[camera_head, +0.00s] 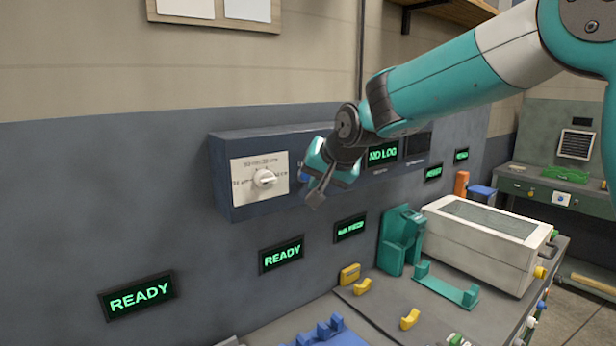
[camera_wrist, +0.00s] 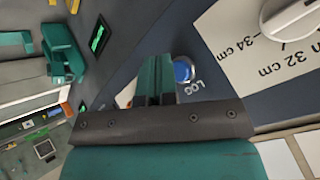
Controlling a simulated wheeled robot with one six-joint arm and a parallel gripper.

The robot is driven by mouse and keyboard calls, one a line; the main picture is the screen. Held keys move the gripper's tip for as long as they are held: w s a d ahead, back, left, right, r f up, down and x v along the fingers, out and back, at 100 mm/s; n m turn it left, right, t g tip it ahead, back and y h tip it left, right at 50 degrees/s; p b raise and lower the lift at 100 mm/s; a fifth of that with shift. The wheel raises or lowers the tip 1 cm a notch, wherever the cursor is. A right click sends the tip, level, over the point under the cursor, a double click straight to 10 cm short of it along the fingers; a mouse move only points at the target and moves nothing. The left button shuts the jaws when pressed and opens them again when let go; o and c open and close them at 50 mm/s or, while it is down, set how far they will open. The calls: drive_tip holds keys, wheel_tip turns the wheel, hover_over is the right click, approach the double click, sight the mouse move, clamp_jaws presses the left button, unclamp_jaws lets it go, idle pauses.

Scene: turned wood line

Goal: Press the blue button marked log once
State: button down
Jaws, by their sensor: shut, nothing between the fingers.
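The round blue button (camera_wrist: 183,71) shows in the wrist view on the dark blue panel, with the word LOG printed beside it. In the head view only a small blue part of it (camera_head: 303,175) shows, beside my gripper, which covers the rest. My gripper (camera_head: 316,198) is in front of the panel (camera_head: 221,180). In the wrist view its fingers (camera_wrist: 155,62) are shut and empty, with their tips just left of the button. I cannot tell whether they touch the panel. A display on the panel reads NO LOG (camera_head: 383,155).
A white dial plate with a knob (camera_head: 264,180) is left of the button in the head view. READY displays (camera_head: 282,255) are on the wall below. A white machine (camera_head: 480,240) and a teal holder (camera_head: 401,242) stand on the bench at lower right.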

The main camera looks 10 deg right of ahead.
drive_tip(key=shift+w, duration=0.1)
idle(0.5)
drive_tip(key=shift+w+a, duration=0.15)
drive_tip(key=shift+w, duration=0.1)
drive_tip(key=shift+w+a, duration=0.15)
drive_tip(key=shift+w, duration=0.2)
idle(0.6)
drive_tip(key=shift+s, duration=0.15)
drive_tip(key=shift+s+d, duration=0.3)
drive_tip(key=shift+s, duration=0.3)
drive_tip(key=shift+s+d+b, duration=0.35)
drive_tip(key=shift+s+b, duration=0.1)
drive_tip(key=shift+s, duration=0.3)
drive_tip(key=shift+s+d+b, duration=0.3)
drive_tip(key=shift+s+b, duration=0.15)
drive_tip(key=shift+s, duration=0.35)
drive_tip(key=shift+s+d+b, duration=0.35)
drive_tip(key=shift+s+b, duration=0.1)
drive_tip(key=shift+s, duration=0.3)
